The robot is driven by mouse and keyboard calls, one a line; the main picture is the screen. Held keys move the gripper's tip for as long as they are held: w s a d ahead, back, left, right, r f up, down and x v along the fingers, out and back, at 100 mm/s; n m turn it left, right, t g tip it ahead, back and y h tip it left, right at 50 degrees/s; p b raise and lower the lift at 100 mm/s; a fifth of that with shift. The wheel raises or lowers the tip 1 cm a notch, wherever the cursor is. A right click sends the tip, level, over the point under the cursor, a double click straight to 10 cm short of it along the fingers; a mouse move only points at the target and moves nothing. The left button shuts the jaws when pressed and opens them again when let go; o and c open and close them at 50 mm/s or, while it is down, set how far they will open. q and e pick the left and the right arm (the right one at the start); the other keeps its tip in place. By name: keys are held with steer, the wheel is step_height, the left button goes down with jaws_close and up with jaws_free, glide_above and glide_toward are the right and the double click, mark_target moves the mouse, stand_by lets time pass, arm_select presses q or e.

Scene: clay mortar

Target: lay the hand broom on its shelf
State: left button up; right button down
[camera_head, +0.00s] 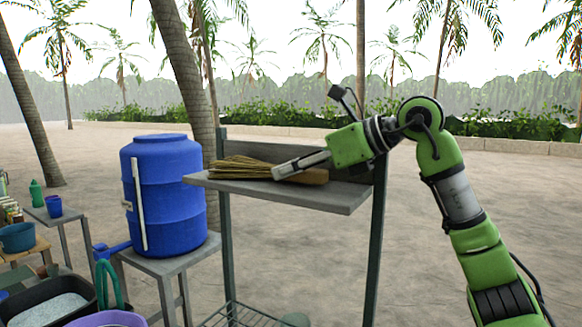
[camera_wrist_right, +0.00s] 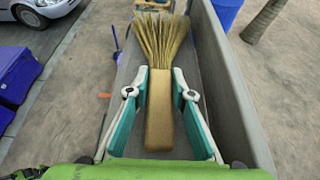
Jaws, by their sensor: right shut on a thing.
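The hand broom (camera_head: 240,168) has a straw-coloured bristle fan and a tan handle. It lies flat at the level of the grey shelf (camera_head: 330,194), bristles toward the left. My right gripper (camera_head: 280,172) reaches in from the right and is shut on the broom near where the handle meets the bristles. In the right wrist view the broom (camera_wrist_right: 160,105) lies lengthwise between the two fingers of my right gripper (camera_wrist_right: 160,88), over the shelf board. Whether the broom rests fully on the board cannot be told. My left gripper is not in view.
A blue barrel (camera_head: 170,190) stands on a grey stand (camera_head: 175,262) left of the shelf. A black tub (camera_head: 50,305), a purple basin (camera_head: 108,320) and a table (camera_head: 65,215) with a blue cup are at the left. The sandy ground at right is clear.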

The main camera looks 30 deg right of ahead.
steer(key=c, duration=2)
jaws_free()
steer(key=shift+a, duration=0.1)
steer(key=shift+c, duration=0.2)
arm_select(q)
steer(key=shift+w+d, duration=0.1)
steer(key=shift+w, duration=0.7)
arm_select(e)
steer(key=shift+o, duration=1.4)
steer(key=shift+s, duration=0.1)
